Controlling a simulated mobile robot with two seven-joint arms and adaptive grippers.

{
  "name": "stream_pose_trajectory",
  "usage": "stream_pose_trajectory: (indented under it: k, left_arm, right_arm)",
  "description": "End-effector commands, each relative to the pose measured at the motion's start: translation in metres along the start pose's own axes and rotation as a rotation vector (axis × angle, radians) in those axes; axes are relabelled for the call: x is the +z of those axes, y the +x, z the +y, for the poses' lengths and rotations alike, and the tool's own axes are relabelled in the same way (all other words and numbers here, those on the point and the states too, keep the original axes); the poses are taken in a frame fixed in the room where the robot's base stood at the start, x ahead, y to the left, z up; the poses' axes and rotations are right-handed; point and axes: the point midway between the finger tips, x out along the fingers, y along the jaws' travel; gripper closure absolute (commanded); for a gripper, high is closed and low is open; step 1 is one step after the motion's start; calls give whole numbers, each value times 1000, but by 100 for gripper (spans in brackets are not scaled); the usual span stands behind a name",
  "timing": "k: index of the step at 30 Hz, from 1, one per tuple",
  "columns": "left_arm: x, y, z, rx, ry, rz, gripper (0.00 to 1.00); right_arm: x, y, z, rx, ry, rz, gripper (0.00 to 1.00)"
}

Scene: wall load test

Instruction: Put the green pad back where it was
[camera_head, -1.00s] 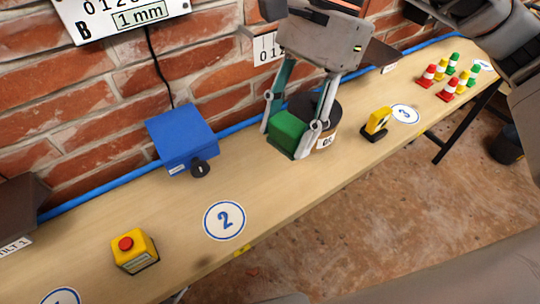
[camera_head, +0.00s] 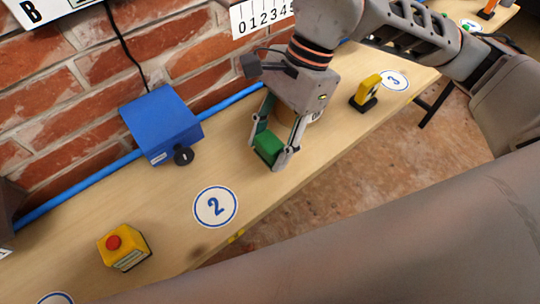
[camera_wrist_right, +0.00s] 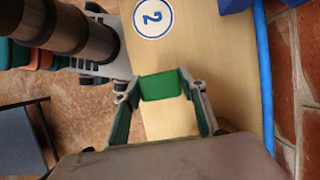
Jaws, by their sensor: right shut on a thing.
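The green pad (camera_head: 268,146) is a small green block between the fingertips of my right gripper (camera_head: 270,152). The gripper is shut on it, over the wooden bench to the right of the blue box. In the right wrist view the green pad (camera_wrist_right: 161,85) sits between the two finger ends of my right gripper (camera_wrist_right: 160,90). I cannot tell whether the pad touches the bench. A round wooden-looking object (camera_head: 287,112) stands behind the gripper and is mostly hidden by it. My left gripper is not in view.
The bench (camera_head: 90,225) runs along a brick wall with a blue pipe. A blue box (camera_head: 160,125) with a black knob, a yellow box with a red button (camera_head: 122,247) and a yellow-black device (camera_head: 367,92) stand on it. Marker 2 (camera_head: 215,207) lies clear; marker 3 (camera_head: 394,80) is farther right.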

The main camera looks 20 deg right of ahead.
Motion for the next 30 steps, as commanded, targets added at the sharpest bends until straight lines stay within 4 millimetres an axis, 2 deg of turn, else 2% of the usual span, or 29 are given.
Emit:
stream_pose_trajectory:
  k: [8, 15, 26, 27, 28, 30]
  left_arm:
    - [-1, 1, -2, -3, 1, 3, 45]
    - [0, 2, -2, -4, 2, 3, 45]
    - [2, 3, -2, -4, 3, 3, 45]
    - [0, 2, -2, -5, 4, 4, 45]
    - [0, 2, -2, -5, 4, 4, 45]
    - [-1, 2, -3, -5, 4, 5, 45]
  right_arm:
    - [-8, 18, 0, 2, 2, 0, 85]
    - [-19, 45, 0, 1, 0, 0, 85]
    - [-21, 49, 0, 0, 0, 1, 85]
    - [-21, 48, 0, 0, 0, 1, 49]
    - [-20, 48, 0, 0, 0, 1, 42]
    - [-20, 48, 0, 0, 0, 1, 42]
